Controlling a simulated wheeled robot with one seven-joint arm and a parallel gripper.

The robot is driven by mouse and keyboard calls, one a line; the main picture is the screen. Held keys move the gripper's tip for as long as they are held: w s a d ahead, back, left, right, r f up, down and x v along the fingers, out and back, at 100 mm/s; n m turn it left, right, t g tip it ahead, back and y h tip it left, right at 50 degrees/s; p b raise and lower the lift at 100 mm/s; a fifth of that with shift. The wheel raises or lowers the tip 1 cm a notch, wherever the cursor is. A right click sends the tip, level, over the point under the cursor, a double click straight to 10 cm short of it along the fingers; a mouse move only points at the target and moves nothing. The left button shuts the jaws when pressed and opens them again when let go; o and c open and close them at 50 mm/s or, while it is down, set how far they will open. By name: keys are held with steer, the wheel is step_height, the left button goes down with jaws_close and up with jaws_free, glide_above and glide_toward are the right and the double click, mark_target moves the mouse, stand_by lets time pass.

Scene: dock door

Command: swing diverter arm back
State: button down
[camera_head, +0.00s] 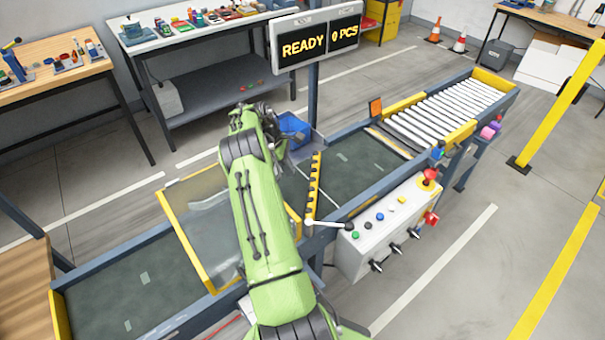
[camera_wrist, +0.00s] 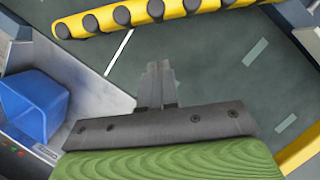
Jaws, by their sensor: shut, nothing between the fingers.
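The diverter arm (camera_head: 314,188) is a yellow bar with a row of black rollers. In the head view it lies across the dark green belt, from near the far rail to the near rail, where a pale lever with a dark knob (camera_head: 349,226) sticks out. The diverter arm also crosses the top of the wrist view (camera_wrist: 160,12). My gripper (camera_wrist: 158,70) is shut and empty, over the belt, with its fingertips pointing toward the bar and a visible gap between them. In the head view my own arm hides the fingers.
A blue bin (camera_head: 293,128) stands on a metal chute beside the belt; it also shows in the wrist view (camera_wrist: 36,104). A yellow-framed clear guard (camera_head: 204,235) covers the belt at left. A control box (camera_head: 385,228) hangs at the near rail. White rollers (camera_head: 445,110) continue the line.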

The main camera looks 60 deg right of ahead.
mark_target(317, 178)
steer(key=s, duration=0.1)
steer(key=s+d, duration=0.1)
steer(key=s, duration=0.1)
steer(key=s+f, duration=0.1)
steer(key=shift+s+d, duration=0.15)
steer(key=shift+d, duration=0.05)
steer(key=shift+s+d+m, duration=0.25)
steer(key=shift+s+m, duration=0.15)
steer(key=shift+s, duration=0.2)
steer(key=shift+s+d+m+y+p, duration=0.2)
steer(key=shift+s+m, duration=0.15)
steer(key=shift+s, duration=0.15)
steer(key=shift+s+d+m+y+p, duration=0.2)
steer(key=shift+s+m, duration=0.15)
steer(key=shift+s, duration=0.1)
steer(key=s+m, duration=0.2)
steer(key=s, duration=0.1)
steer(key=s+m+y, duration=0.1)
steer(key=s+m, duration=0.1)
steer(key=s, duration=0.1)
steer(key=s+m+y, duration=0.1)
steer(key=s+m, duration=0.1)
steer(key=s, duration=0.2)
steer(key=shift+d, duration=0.4)
steer(key=shift+s+a+m+y, duration=0.3)
steer(key=shift+s+m+y, duration=0.1)
steer(key=shift+s+m, duration=0.4)
